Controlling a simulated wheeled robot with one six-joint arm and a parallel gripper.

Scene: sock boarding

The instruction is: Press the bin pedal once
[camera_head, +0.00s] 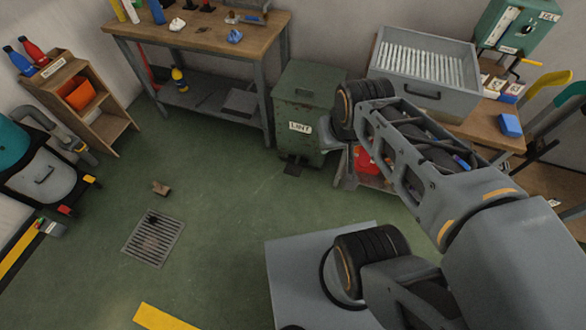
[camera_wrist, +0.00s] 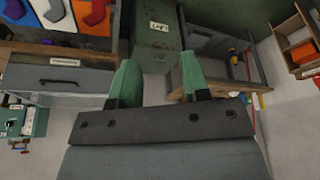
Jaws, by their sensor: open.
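A dark green metal bin (camera_head: 305,100) with a white LINT label stands on the floor against the wall, its lid shut. Its dark pedal (camera_head: 292,168) sticks out low at the front, near the floor. My gripper (camera_head: 343,165) is just right of the bin, partly covered by my own arm. In the wrist view the bin (camera_wrist: 158,28) shows upside down beyond the fingers. There my gripper (camera_wrist: 158,82) is open and empty, its two green fingers well apart. I cannot make out the pedal in the wrist view.
A wooden workbench (camera_head: 185,35) stands left of the bin. A grey slotted unit (camera_head: 425,65) stands on a bench to the right. A red object (camera_head: 365,162) is low beside my arm. A brown block (camera_head: 161,188) and a drain grate (camera_head: 152,238) lie on otherwise open floor.

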